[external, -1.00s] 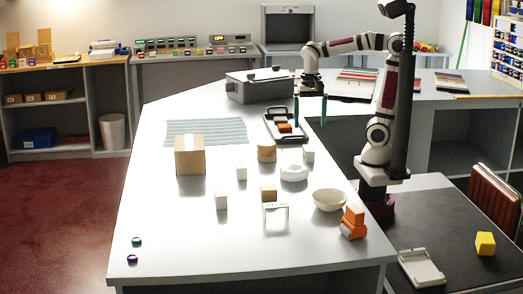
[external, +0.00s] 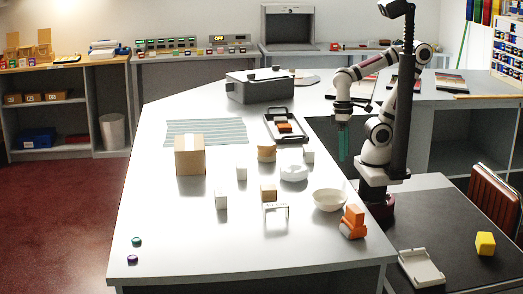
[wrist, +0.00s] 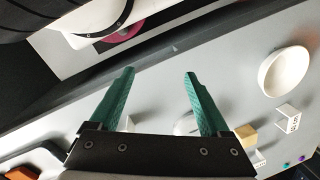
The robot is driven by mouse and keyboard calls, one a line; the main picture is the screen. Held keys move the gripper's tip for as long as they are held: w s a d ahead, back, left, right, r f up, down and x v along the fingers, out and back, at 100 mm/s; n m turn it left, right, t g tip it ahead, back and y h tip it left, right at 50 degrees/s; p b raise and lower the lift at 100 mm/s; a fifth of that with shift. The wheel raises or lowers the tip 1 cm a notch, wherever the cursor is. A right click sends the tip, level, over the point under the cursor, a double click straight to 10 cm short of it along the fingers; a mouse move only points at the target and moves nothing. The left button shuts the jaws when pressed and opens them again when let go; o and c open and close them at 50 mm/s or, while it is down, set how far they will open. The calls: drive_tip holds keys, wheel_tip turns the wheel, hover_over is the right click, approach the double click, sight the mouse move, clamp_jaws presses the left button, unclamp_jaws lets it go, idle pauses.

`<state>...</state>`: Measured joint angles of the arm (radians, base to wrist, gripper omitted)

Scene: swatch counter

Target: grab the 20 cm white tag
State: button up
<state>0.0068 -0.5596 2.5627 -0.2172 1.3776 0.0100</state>
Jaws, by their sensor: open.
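A small white tag (external: 276,207) with dark print stands on the white counter (external: 170,225), in front of a tan block (external: 268,196). The wrist view shows the tag (wrist: 289,118) at the right, its print too small to read surely. Other small white upright pieces stand near it: one left (external: 221,200), one farther back (external: 241,172), one near the right edge (external: 308,155). Their markings cannot be read. My gripper (external: 343,160) hangs fingers down beside the counter's right edge, well behind and right of the printed tag. In the wrist view its green fingers (wrist: 160,73) are apart and empty.
A white bowl (external: 329,200) and orange blocks (external: 352,224) stand right of the tag. A white round dish (external: 294,173), cardboard box (external: 189,158), black tray (external: 304,139) and grey case (external: 232,93) stand farther back. The counter's front left is mostly clear.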

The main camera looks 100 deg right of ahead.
sight(309, 149)
drive_tip(key=shift+c, duration=0.2)
drive_tip(key=n+g+h, duration=0.1)
drive_tip(key=n+h, duration=0.1)
drive_tip(key=n, duration=0.2)
drive_tip(key=w+d+r+n+g+h, duration=0.1)
drive_tip(key=n+h, duration=0.2)
drive_tip(key=n, duration=0.1)
drive_tip(key=w+d+n+g+h, duration=0.1)
drive_tip(key=n+g+h, duration=0.1)
drive_tip(key=n, duration=0.2)
drive_tip(key=shift+w+d+r+n+h, duration=0.2)
drive_tip(key=shift+w+n+h, duration=0.1)
drive_tip(key=shift+h, duration=0.1)
drive_tip(key=w+n+h, duration=0.2)
drive_tip(key=a+n+h, duration=0.1)
drive_tip(key=n, duration=0.1)
drive_tip(key=shift+w+r, duration=0.35)
drive_tip(key=shift+w, duration=0.05)
drive_tip(key=w+a+n+t+h, duration=0.3)
drive_tip(key=w+a+n+h, duration=0.1)
drive_tip(key=n+h, duration=0.15)
drive_tip(key=shift+n+y, duration=0.25)
drive_tip(key=shift+y, duration=0.3)
drive_tip(key=x, duration=1.5)
drive_tip(key=shift+w+d+f, duration=0.1)
drive_tip(key=shift+w+d, duration=0.15)
clamp_jaws()
